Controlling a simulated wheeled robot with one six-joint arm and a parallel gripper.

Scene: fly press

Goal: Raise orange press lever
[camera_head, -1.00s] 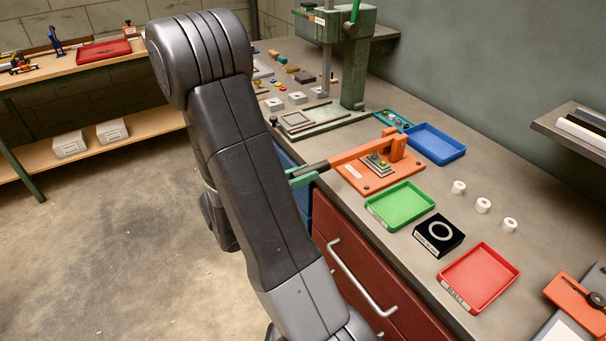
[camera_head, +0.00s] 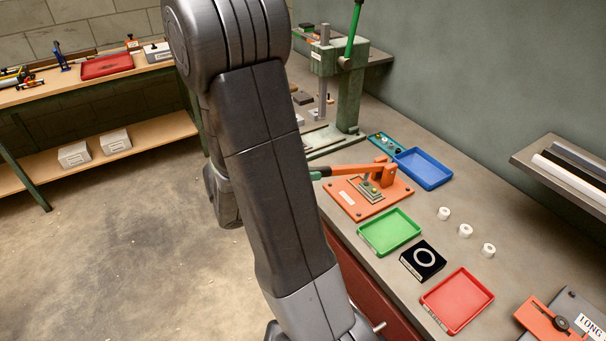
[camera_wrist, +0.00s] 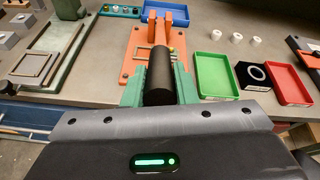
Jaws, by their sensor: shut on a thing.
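The orange press lever (camera_head: 345,170) runs left from its upright on the orange base plate (camera_head: 352,205) and stands a little above the plate, nearly level in the head view. Its black handle (camera_wrist: 160,80) points toward me in the wrist view. My gripper (camera_wrist: 160,92) has green fingers on both sides of this handle and is shut on it. In the head view only a bit of the green fingers shows beside my arm, so the grip is mostly hidden there. A small fixture (camera_head: 370,188) sits on the base plate under the lever.
A tall green press (camera_head: 350,100) stands beyond.

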